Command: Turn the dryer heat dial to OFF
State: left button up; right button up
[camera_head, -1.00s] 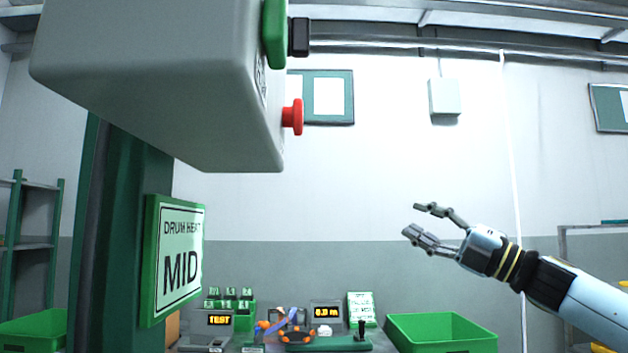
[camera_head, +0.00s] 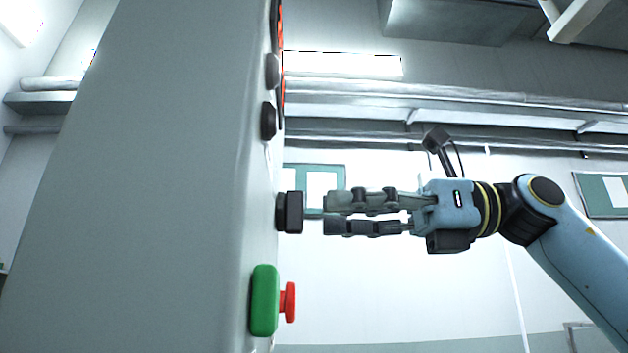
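The grey control box (camera_head: 150,180) fills the left, seen almost edge-on, so its front markings are hidden. A black square-ended knob (camera_head: 290,212) sticks out from its front edge. No label shows, so I cannot confirm that it is the heat dial or read its setting. My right gripper (camera_head: 327,214) points left at this knob, at the same height. Its two fingers are roughly parallel with a narrow gap between them. My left gripper is out of view.
Below the knob, a green plate (camera_head: 264,300) and a red button (camera_head: 290,302) stick out. Above it are a dark knob (camera_head: 268,121) and a grey one (camera_head: 272,72). Free space lies right of the box. A green-framed board (camera_head: 328,190) hangs on the wall behind.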

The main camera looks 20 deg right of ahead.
aim_at(291, 212)
jog(key=p+x, duration=0.1)
jog(key=x, duration=0.2)
jog(key=shift+w+a, duration=0.15)
jog(key=shift+a, duration=0.15)
grip_shut()
